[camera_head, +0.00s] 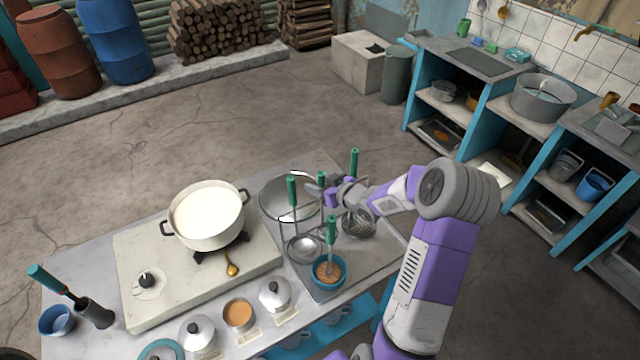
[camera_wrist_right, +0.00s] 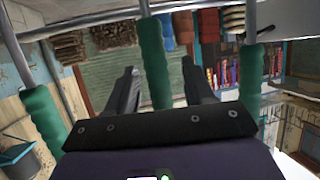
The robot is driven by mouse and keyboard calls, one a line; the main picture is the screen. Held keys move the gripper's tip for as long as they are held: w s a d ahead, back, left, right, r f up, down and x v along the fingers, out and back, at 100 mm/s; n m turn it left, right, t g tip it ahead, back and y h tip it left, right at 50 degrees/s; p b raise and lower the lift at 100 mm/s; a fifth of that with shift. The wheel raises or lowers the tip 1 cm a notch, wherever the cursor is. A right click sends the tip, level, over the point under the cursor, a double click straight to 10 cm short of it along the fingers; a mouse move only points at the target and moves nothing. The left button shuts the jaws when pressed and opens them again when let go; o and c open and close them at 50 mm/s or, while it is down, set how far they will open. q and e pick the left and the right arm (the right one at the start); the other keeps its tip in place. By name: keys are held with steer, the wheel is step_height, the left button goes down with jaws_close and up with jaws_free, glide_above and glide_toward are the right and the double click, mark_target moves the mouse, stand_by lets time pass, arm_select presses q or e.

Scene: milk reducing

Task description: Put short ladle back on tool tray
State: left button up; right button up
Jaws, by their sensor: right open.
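The tool tray (camera_head: 318,287) is a grey metal tray at the right end of the table. Several green-handled tools stand upright at it. A ladle with a round metal bowl (camera_head: 305,248) rests at its left side, and a strainer (camera_head: 359,224) is at its right. I cannot tell which tool is the short ladle. My right gripper (camera_head: 328,192) is open among the upright handles, close to a green handle (camera_head: 321,179). In the right wrist view, a green handle (camera_wrist_right: 155,62) shows between the open fingers, without clear grip. My left gripper is not in view.
A blue bowl (camera_head: 329,270) with brown contents holds a green-handled tool at the tray's front. A pot of milk (camera_head: 208,212) stands on the stove to the left. Lidded pots line the front edge.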

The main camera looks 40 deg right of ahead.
steer(key=shift+r, duration=0.3)
steer(key=p+v, duration=0.2)
steer(key=v, duration=1)
steer(key=shift+f, duration=0.15)
